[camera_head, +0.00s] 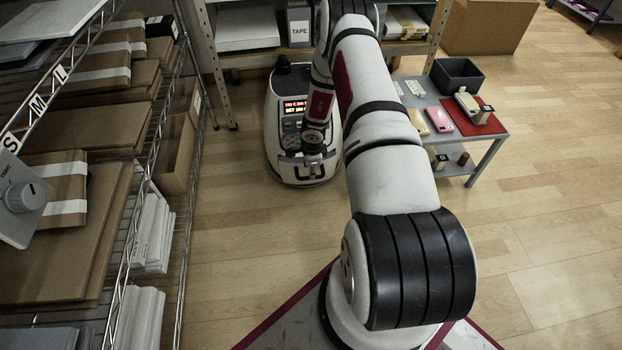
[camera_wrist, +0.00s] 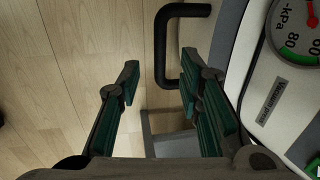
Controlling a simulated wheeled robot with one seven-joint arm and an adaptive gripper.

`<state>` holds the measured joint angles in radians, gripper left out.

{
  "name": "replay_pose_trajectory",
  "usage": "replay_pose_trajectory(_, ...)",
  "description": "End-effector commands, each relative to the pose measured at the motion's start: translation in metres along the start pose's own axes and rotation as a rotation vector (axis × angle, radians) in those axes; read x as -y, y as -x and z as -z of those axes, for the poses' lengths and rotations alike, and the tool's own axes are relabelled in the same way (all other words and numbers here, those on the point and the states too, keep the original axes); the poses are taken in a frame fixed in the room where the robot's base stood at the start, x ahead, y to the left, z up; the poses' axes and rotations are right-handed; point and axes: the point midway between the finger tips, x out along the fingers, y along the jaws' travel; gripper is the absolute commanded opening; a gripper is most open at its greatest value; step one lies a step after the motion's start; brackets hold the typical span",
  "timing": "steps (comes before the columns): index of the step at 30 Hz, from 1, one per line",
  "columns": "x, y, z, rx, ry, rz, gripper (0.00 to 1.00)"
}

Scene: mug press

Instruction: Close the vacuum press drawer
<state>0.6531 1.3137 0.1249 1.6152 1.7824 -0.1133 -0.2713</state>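The vacuum press (camera_head: 284,105) is a white, rounded machine with a red lit display, standing on the floor in the head view. In the wrist view its white body (camera_wrist: 262,108) fills the right side, with a round kPa gauge (camera_wrist: 296,32) and a vacuum press label. A black D-shaped handle (camera_wrist: 161,50) sticks out from its edge towards the left. My gripper (camera_wrist: 158,84) is open, its green-padded fingers apart, with nothing held. The handle lies just beyond the fingertips, nearer the right finger; contact cannot be told. How far the drawer is open cannot be told.
A wire shelf with cardboard boxes (camera_head: 88,125) stands at the left. A small grey table (camera_head: 425,95) with phones and a red mat (camera_head: 467,118) is right of the press. A shelving unit (camera_head: 225,60) stands behind. Wooden floor (camera_head: 235,235) is clear in front.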

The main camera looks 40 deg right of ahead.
Motion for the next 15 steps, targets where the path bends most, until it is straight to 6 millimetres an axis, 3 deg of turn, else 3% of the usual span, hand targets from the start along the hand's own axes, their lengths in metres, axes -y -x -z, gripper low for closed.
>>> replay_pose_trajectory(1,-0.001,-0.014,0.001,0.0,-0.002,0.0,0.33)
replay_pose_trajectory(6,-0.001,-0.038,0.001,-0.001,-0.002,0.0,0.33)
replay_pose_trajectory(15,0.001,-0.053,0.0,-0.001,-0.001,0.001,0.33)
